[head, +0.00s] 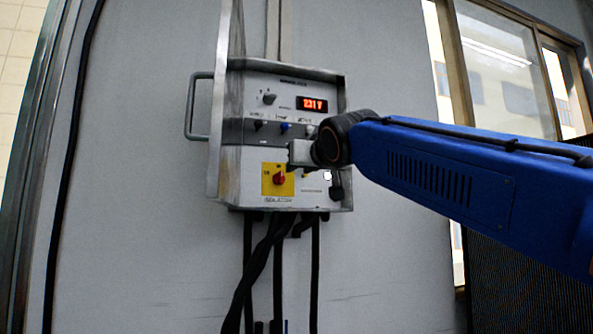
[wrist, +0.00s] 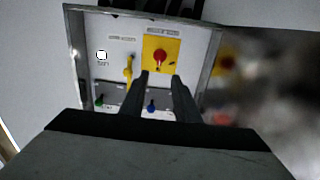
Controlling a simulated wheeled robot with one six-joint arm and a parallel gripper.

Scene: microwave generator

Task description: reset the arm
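My gripper (head: 299,153) is in front of the grey control box (head: 235,196) on the wall, at the end of my blue arm. In the wrist view my gripper (wrist: 162,76) has its two fingers apart, with nothing between the tips. The fingertips overlap the panel just beside the red isolator knob (wrist: 159,56) on its yellow plate. In the head view the red knob (head: 279,178) shows just left of and below my gripper. I cannot tell whether the fingers touch the panel.
The box has a lit red display (head: 312,104) reading 231 V, a blue toggle (head: 285,127) and a side handle (head: 190,108). Black cables (head: 262,265) hang below it. A window (head: 505,70) is at the upper right.

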